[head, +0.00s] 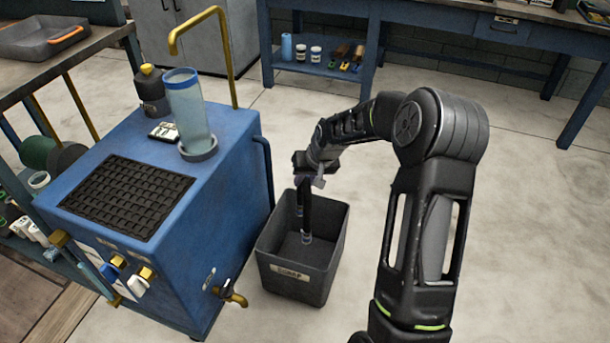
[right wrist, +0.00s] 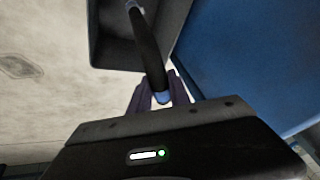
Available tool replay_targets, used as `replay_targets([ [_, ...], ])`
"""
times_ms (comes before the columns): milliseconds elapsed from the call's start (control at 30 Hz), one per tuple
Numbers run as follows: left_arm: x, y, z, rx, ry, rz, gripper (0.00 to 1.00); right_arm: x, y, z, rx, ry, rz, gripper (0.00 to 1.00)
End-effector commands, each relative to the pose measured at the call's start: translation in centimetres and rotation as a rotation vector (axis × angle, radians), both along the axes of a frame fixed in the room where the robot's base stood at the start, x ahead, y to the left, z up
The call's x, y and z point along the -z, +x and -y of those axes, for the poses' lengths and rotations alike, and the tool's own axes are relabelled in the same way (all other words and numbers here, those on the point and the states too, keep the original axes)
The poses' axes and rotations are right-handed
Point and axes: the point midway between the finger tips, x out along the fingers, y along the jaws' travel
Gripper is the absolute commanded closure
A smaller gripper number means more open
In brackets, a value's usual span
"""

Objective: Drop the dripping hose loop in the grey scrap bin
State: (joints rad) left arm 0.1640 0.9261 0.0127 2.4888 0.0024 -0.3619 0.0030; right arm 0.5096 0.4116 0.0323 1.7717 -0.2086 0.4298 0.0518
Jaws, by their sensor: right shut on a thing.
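The grey scrap bin (head: 318,292) stands on the floor, open at the top, with a label on its front. My right gripper (head: 312,181) is above the back part of the bin and shut on the dark hose loop (head: 306,222). The hose hangs down from the jaws, and its lower end shows inside the bin's outline. I cannot tell whether it touches the bin floor. In the right wrist view the hose (right wrist: 148,48) runs from the fingers (right wrist: 160,92) towards the bin (right wrist: 104,52). No drips can be made out. My left gripper is not in view.
A blue cabinet (head: 228,220) with a brass tap (head: 230,295) stands close to the bin's left side. A clear cylinder (head: 186,105), a dark bottle (head: 150,90) and a black grid (head: 125,197) are on top. Floor right of my arm is clear.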

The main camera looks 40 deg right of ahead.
Motion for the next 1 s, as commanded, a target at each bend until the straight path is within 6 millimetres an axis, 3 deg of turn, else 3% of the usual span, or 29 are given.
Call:
replay_targets([
  [33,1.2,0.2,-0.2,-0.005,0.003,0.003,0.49,1.5,0.0,0.0,0.0,0.0,0.001,1.0],
  [500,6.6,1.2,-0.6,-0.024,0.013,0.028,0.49,8.7,0.0,0.0,0.001,0.001,0.001,1.0],
  [700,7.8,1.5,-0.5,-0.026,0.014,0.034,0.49,10.4,0.1,0.0,-0.001,0.0,0.002,1.0],
  [1000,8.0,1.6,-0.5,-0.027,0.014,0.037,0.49,10.6,0.1,0.0,-0.001,-0.001,0.002,1.0],
])
